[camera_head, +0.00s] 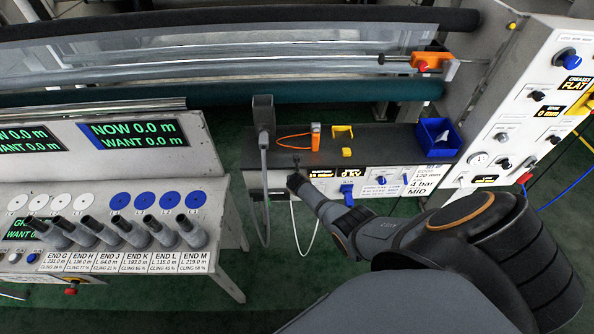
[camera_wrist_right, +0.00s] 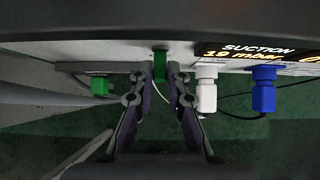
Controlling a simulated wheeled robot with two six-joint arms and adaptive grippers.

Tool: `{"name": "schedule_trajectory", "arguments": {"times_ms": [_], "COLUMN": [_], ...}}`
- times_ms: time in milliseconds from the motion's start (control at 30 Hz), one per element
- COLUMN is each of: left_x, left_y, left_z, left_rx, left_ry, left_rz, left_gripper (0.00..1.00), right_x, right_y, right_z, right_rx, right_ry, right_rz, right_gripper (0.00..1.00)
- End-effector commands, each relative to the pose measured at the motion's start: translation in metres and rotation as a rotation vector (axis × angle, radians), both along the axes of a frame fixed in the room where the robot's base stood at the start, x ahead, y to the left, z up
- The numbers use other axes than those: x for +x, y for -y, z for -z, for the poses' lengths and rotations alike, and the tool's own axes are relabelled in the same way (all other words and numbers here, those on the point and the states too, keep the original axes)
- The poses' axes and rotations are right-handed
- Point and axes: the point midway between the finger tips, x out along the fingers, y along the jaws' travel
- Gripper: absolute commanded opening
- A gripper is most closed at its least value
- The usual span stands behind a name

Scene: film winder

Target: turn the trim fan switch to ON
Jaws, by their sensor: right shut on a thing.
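A green switch knob (camera_wrist_right: 160,62) on the front panel is between the fingertips of my right gripper (camera_wrist_right: 160,78) in the right wrist view. The fingers are closed on it from both sides. No label beside it is readable, so I cannot confirm it is the trim fan switch or tell its setting. In the head view my right gripper (camera_head: 296,180) is at the front face of the bench, left of the suction display (camera_head: 322,174), and hides the knob. My left gripper is not in view.
Close right of the gripper are a white knob (camera_wrist_right: 206,90) and a blue knob (camera_wrist_right: 264,90). Another green part (camera_wrist_right: 99,86) is to the left. A grey hose (camera_head: 264,190) hangs left of the gripper. A blue bin (camera_head: 437,137) stands on the bench.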

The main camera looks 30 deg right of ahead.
Motion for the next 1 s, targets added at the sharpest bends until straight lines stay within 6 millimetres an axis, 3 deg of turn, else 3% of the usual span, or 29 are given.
{"name": "schedule_trajectory", "arguments": {"times_ms": [100, 133, 300, 667, 1000], "left_x": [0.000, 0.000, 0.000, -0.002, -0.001], "left_y": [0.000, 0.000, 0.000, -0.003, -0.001], "left_z": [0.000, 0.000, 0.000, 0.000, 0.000], "left_rx": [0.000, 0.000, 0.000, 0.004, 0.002], "left_ry": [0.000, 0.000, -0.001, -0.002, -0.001], "left_rz": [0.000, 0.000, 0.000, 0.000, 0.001], "left_gripper": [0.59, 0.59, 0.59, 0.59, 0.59], "right_x": [0.000, 0.000, 0.000, -0.001, -0.023], "right_y": [0.000, 0.000, 0.000, 0.000, -0.014], "right_z": [0.000, 0.000, 0.000, -0.002, -0.033], "right_rx": [-0.001, -0.001, -0.001, -0.002, 0.000], "right_ry": [0.001, 0.001, 0.001, 0.002, 0.003], "right_rz": [0.000, 0.000, 0.000, 0.001, 0.000], "right_gripper": [0.00, 0.17, 0.38, 0.38, 0.38]}}
